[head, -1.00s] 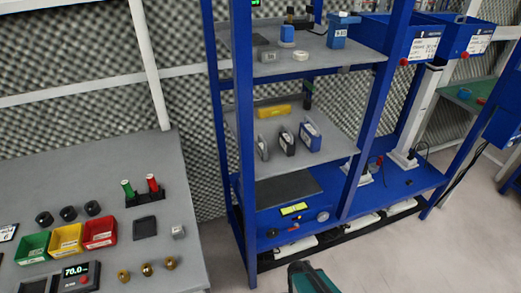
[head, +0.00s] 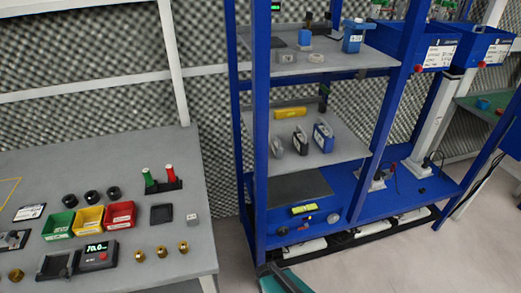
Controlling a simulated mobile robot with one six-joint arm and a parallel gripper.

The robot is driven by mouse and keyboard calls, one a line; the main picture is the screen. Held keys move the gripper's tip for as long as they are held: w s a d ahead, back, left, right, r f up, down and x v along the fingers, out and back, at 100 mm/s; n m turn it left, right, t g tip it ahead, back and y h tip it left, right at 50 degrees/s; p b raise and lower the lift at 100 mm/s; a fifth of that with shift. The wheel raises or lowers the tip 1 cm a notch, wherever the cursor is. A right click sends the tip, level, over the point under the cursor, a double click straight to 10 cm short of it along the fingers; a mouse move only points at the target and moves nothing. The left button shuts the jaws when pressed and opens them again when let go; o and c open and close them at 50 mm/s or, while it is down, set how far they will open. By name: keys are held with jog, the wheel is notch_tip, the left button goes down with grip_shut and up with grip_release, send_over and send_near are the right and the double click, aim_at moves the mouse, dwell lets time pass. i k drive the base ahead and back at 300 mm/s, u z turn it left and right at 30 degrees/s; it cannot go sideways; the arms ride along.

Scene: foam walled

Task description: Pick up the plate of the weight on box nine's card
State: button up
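Two blue boxes with white cards hang at the upper right in the head view: a nearer box (head: 424,45) and a farther box (head: 490,45). The card print is too small to read, so I cannot tell which is box nine. Several black round pieces (head: 91,196) stand in a row on the left table. Several brass weights (head: 161,252) stand near its front edge. A flat dark square plate (head: 161,214) and a small pale cube (head: 192,219) lie at its right. A teal part of mine shows at the bottom edge; no fingertips are visible.
The grey table (head: 205,255) also holds green, yellow and red bins (head: 120,214), a display unit (head: 98,254), and green and red cylinders on a stand. A blue shelf rack (head: 262,150) stands at centre. Open floor (head: 385,262) lies at lower right.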

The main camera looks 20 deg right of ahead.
aim_at(276, 143)
jog(key=z, duration=0.2)
jog(key=k, duration=0.2)
jog(key=u, duration=2.55)
jog(key=k, duration=0.15)
jog(key=u, duration=1)
jog(key=k, duration=1.95)
jog(key=u, duration=0.1)
